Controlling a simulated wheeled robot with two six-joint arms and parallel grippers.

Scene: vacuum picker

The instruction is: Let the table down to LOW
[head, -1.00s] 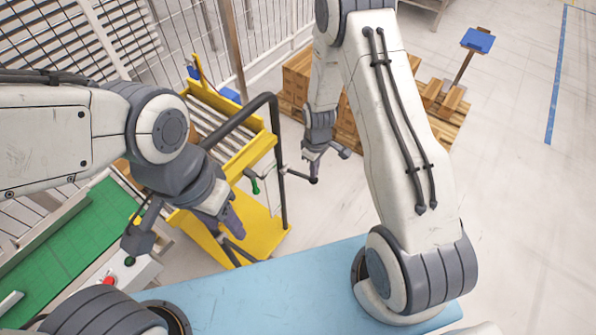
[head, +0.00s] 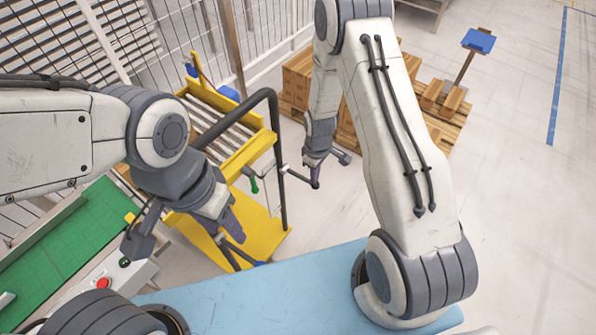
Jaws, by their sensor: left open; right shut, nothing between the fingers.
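The yellow lift table (head: 232,160) stands left of centre, with a roller top, a yellow base and a black tubular handle frame (head: 279,140). A small green-gripped lever (head: 253,184) sits by its near side. A thin bar (head: 297,175) reaches right from the handle frame to my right gripper. My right gripper (head: 316,181) is shut, pointing down at the bar's outer end; its fingers cover the end, and I cannot tell whether they touch it. My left gripper (head: 187,238) is open and empty, in front of the table's near left corner. I cannot read any height mark.
Wooden boxes (head: 296,84) stand on a pallet behind my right arm. A blue-topped post (head: 478,41) is at upper right. Open floor lies to the right.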

